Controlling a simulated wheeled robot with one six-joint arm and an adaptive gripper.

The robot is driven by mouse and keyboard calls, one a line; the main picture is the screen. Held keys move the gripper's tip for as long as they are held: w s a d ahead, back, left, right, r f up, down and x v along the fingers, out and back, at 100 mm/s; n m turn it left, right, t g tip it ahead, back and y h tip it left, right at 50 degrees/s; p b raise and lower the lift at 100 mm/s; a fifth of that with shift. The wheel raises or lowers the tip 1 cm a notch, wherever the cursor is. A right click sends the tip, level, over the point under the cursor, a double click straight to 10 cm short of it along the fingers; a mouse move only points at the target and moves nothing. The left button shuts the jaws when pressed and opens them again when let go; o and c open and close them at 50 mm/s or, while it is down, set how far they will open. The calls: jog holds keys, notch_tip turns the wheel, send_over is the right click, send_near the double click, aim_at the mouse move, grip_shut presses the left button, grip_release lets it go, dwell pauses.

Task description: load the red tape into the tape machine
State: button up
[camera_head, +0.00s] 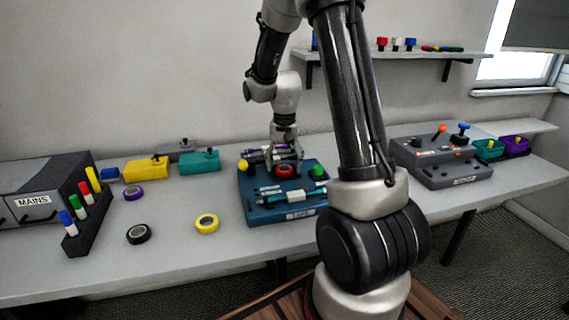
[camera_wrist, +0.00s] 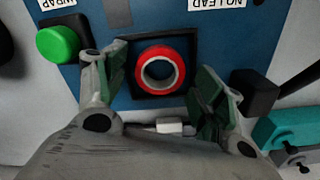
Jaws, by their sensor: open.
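The red tape (camera_wrist: 161,52) is a red ring with a grey core. It sits in a black square recess (camera_wrist: 140,84) on the blue tape machine (camera_head: 262,215). In the head view the red tape (camera_head: 285,171) shows on the machine's top, below my gripper. My gripper (camera_head: 286,155) is over the machine; in the wrist view its two fingers (camera_wrist: 163,80) are spread apart on either side of the tape, with gaps between them and the ring. The green button (camera_wrist: 58,44) is left of the recess in the wrist view and on the machine's right in the head view.
Yellow tape (camera_head: 207,223), black tape (camera_head: 138,234) and purple tape (camera_head: 134,194) lie on the bench left of the machine. A marker rack (camera_head: 88,222) and the MAINS box (camera_head: 42,185) stand at the far left. A grey control box (camera_head: 440,160) stands to the right.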

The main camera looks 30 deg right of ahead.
jog(key=shift+r, duration=0.1)
notch_tip(320, 180, up, 13)
jog(key=s+a+r+n+t, duration=0.2)
jog(key=s+r+n, duration=0.1)
jog(key=s, duration=0.9)
jog(key=s+a+r+n+t, duration=0.2)
jog(key=s+a+r+n, duration=0.1)
jog(key=s, duration=0.8)
jog(key=shift+s+r+n, duration=0.15)
jog(key=shift+s+n, duration=0.25)
jog(key=shift+n, duration=0.4)
jog(key=shift+c, duration=0.2)
